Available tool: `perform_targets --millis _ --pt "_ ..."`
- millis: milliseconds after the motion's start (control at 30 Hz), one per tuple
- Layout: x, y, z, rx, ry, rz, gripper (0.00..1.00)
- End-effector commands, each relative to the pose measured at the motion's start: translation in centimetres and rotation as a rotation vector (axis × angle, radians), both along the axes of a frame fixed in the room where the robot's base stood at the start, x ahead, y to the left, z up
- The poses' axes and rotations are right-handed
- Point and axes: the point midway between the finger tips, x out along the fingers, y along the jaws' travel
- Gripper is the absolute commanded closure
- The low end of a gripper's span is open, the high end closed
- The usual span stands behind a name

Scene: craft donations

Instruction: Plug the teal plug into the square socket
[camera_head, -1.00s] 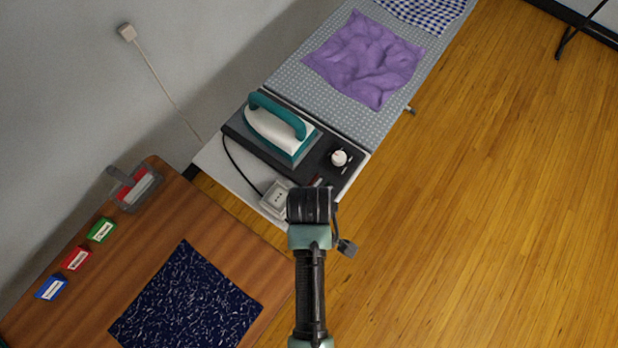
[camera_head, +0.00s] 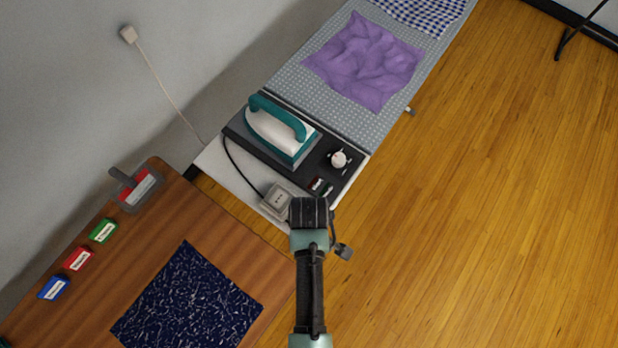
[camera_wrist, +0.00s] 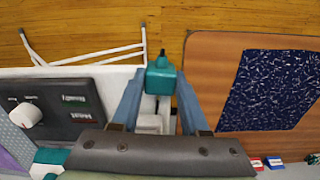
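The teal plug (camera_wrist: 161,76) shows in the wrist view between the fingertips of my gripper (camera_wrist: 160,88), which look closed against its sides. A short dark tip projects from the plug's far end. A pale, square socket block (camera_head: 276,200) sits on the white end of the ironing board in the head view, just left of my wrist. A pale block, probably the same one, shows below the plug in the wrist view (camera_wrist: 149,123), partly hidden. I cannot tell the height between them. In the head view my wrist hides the plug and fingers.
The teal and white iron (camera_head: 278,131) stands on a dark panel (camera_head: 346,182) with a white knob (camera_head: 338,160). A dark cord runs from the iron towards the socket block. A wooden table (camera_head: 205,215) with a navy cloth (camera_head: 190,305) lies left. Open floor is right.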

Motion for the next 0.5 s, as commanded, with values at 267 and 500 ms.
perform_targets --millis 267,500 --pt "-0.01 0.01 0.01 0.000 0.000 0.000 1.00" --pt "0.01 0.01 0.14 0.000 0.000 0.000 1.00"
